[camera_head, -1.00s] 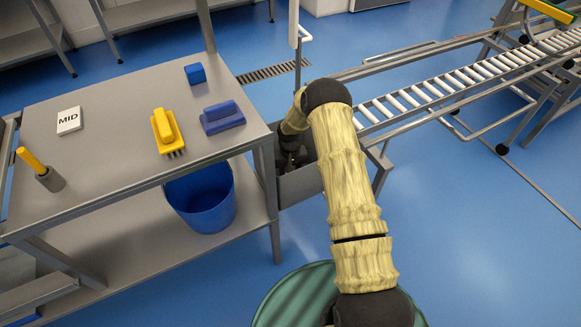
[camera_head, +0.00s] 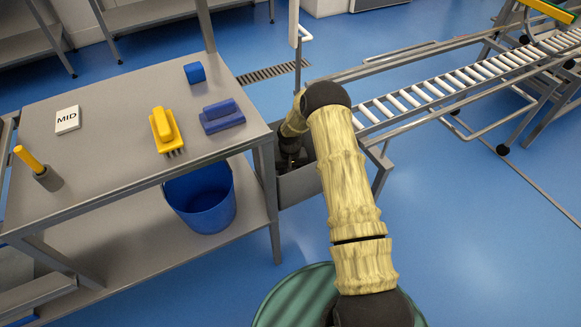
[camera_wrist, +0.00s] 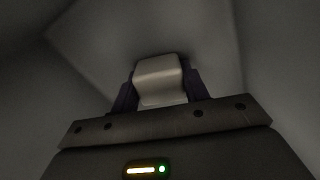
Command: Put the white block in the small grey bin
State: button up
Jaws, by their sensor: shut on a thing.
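In the wrist view the white block (camera_wrist: 160,80) sits between the two dark fingers of my gripper (camera_wrist: 158,92), which is shut on it. Dim grey walls surround it there. In the head view my gripper (camera_head: 291,160) reaches down inside the small grey bin (camera_head: 300,186), beside the table's right end. My arm and the bin's walls hide the block in that view. I cannot tell whether the block touches the bin's floor.
A roller conveyor (camera_head: 450,85) runs to the right.

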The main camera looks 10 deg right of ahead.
jog(key=o, duration=1.1)
jog(key=shift+c, duration=0.2)
notch_tip(320, 180, up, 17)
jog(key=p, duration=0.2)
jog(key=shift+r+p, duration=0.15)
jog(key=shift+p, duration=0.2)
